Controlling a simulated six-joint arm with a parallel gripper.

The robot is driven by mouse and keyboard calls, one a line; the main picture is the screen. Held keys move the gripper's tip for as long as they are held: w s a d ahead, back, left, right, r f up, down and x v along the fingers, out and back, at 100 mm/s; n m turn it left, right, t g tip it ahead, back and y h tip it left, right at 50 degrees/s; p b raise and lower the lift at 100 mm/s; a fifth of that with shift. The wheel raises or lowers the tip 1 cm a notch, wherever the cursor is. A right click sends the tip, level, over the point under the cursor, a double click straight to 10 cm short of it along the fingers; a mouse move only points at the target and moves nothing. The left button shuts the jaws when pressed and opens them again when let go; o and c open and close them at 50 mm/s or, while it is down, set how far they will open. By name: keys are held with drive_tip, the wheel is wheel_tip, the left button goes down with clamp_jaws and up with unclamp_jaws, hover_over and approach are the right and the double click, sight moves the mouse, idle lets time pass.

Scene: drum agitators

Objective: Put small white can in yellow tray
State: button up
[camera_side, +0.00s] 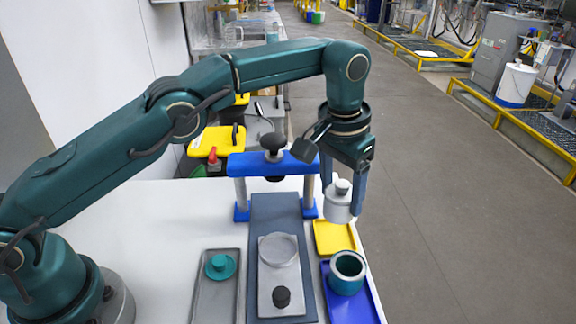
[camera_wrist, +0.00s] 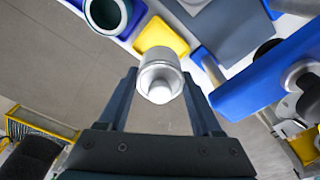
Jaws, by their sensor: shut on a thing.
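The small white can (camera_side: 339,205), with a knob on its lid, is held upright in my gripper (camera_side: 342,196). My gripper is shut on the can, with a finger on each side. The can is in the air above the back of the yellow tray (camera_side: 333,238) in the side view. In the wrist view the can (camera_wrist: 160,80) sits between my fingers (camera_wrist: 160,88), and the yellow tray (camera_wrist: 163,36) shows just beyond it, partly covered by it. The visible part of the yellow tray is empty.
A blue tray (camera_side: 347,306) holding a teal cup (camera_side: 348,270) adjoins the yellow tray. A blue clamp frame (camera_side: 270,163) stands close to the left. A grey tray (camera_side: 215,300) holds a teal lid (camera_side: 221,266). The table's right edge is close by.

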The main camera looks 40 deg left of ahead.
sight(337, 218)
drive_tip(key=shift+f, duration=2.95)
drive_tip(key=o, duration=1.5)
drive_tip(key=shift+f, duration=0.15)
drive_tip(key=shift+c, duration=0.2)
